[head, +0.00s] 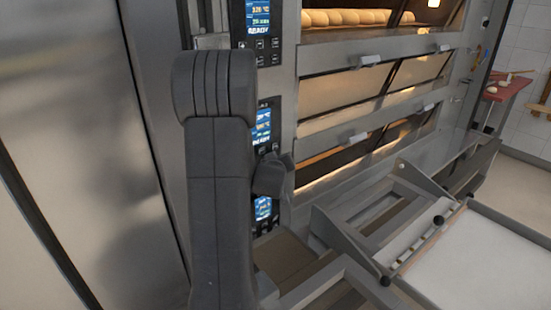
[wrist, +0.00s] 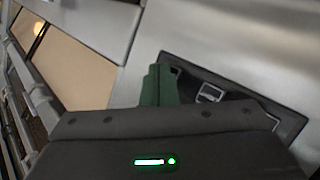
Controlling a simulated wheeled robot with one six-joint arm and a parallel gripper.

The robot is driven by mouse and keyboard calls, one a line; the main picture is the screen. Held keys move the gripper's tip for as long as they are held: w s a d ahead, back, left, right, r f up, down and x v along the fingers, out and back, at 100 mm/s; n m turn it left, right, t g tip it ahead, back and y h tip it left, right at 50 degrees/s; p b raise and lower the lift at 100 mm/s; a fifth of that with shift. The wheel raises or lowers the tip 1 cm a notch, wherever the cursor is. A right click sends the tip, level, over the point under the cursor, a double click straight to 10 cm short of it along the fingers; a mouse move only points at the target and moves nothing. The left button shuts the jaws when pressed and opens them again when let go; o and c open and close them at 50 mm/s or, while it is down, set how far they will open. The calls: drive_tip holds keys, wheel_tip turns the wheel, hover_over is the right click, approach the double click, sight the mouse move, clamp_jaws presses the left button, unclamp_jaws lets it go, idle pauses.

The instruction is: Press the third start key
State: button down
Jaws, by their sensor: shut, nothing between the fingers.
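The oven's control column carries stacked panels with blue displays: an upper one (head: 257,18), a middle one (head: 262,122) and a lower one (head: 263,207). Small dark keys show below the upper display; my arm hides much of the lower panels. In the wrist view my gripper (wrist: 160,86) is shut and empty, its green fingers pointing at the steel front. Just right of the fingers is a dark key panel (wrist: 185,74) with a light-edged key (wrist: 209,93). The gripper body hides its lower part. I cannot tell which start key this is, or whether the fingertips touch anything.
Oven decks with glass doors and handles (head: 365,61) stand right of the panels; loaves (head: 345,18) show in the top deck. A metal loader frame with a pale board (head: 490,255) stands low at the right. A plain steel face (head: 80,130) is at the left.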

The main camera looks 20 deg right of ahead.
idle(0.6)
drive_tip(key=shift+s+d+b, duration=0.2)
drive_tip(key=shift+s+b, duration=0.4)
drive_tip(key=shift+b, duration=0.05)
drive_tip(key=s+b, duration=0.1)
drive_tip(key=s+d+b, duration=0.1)
drive_tip(key=s, duration=0.1)
drive_tip(key=s+b, duration=0.1)
drive_tip(key=b, duration=0.1)
drive_tip(key=shift+s+d, duration=0.35)
drive_tip(key=shift+s, duration=0.05)
drive_tip(key=shift+w, duration=0.1)
